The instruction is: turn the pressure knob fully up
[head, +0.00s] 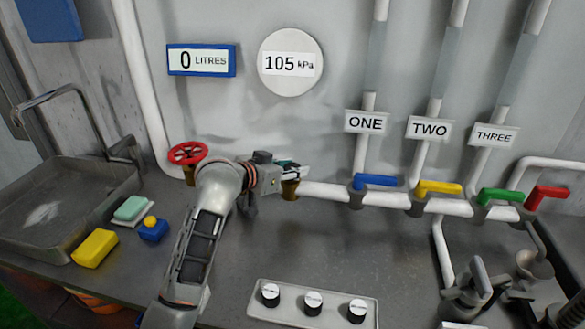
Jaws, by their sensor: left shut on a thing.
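My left gripper (285,172) is shut at the top of a brass fitting (290,190) at the left end of the white pipe. It appears to be shut on the pressure knob there, which the fingers mostly hide. The round gauge (291,84) on the wall above reads 105 kPa. Grey parts at the lower right appear to be my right gripper (478,290); whether it is open or shut does not show clearly.
A red handwheel (187,153) stands left of my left gripper. Blue (376,181), yellow (438,187), green (501,195) and red (547,196) levers line the pipe at right. A panel (336,290) with three black knobs lies in front. The litre display (201,60) reads 0.

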